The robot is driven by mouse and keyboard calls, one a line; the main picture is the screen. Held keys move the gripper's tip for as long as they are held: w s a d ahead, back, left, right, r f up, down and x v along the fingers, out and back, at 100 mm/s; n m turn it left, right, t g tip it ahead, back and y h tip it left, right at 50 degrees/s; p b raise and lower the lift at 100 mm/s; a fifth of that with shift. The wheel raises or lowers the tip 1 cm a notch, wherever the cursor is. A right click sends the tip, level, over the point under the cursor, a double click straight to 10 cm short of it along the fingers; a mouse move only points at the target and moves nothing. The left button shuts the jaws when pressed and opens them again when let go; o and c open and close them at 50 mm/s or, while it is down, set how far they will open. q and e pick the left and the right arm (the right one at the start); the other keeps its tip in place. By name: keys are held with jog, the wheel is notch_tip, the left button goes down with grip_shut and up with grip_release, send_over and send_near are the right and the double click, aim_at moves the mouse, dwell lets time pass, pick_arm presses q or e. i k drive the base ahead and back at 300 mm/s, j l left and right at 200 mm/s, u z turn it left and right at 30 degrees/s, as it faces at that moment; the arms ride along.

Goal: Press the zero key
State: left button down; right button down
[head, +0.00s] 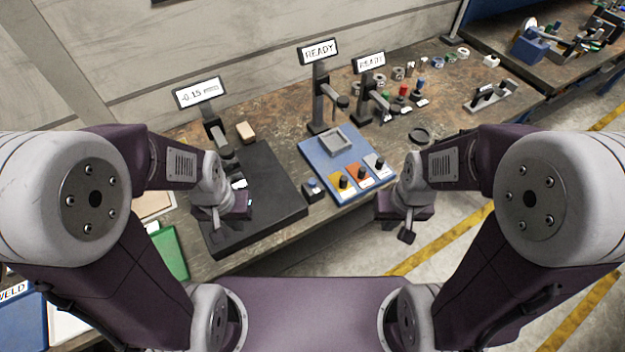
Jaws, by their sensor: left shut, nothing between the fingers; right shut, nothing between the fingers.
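A display (199,93) on a post reads about -0.15 mm. Its stand (221,147) rises at the back of a wide dark base plate (270,190) on the bench. A small dark box (314,191) with a lighter top sits just right of the plate; I cannot tell whether it bears the zero key. No key marking is readable. My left gripper (213,228) is shut and empty over the left part of the plate, hiding some of it. My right gripper (407,236) is shut and empty in front of the bench's front edge, right of the blue board.
A blue board (316,152) with a grey tray and yellow, orange and grey knob panels lies right of the plate. Two READY displays (318,51) stand behind it. A tan block (245,131) lies behind the plate. A green tray (170,252) is at left.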

aim_at(311, 182)
jog(key=i+l+u, duration=0.1)
jog(key=l+u, duration=0.35)
jog(key=i+l+u, duration=0.1)
jog(key=l+u, duration=0.15)
jog(key=u, duration=0.15)
jog(key=l+u, duration=0.85)
jog(key=k+l+u, duration=0.1)
jog(key=l+u, duration=0.2)
jog(key=u, duration=0.15)
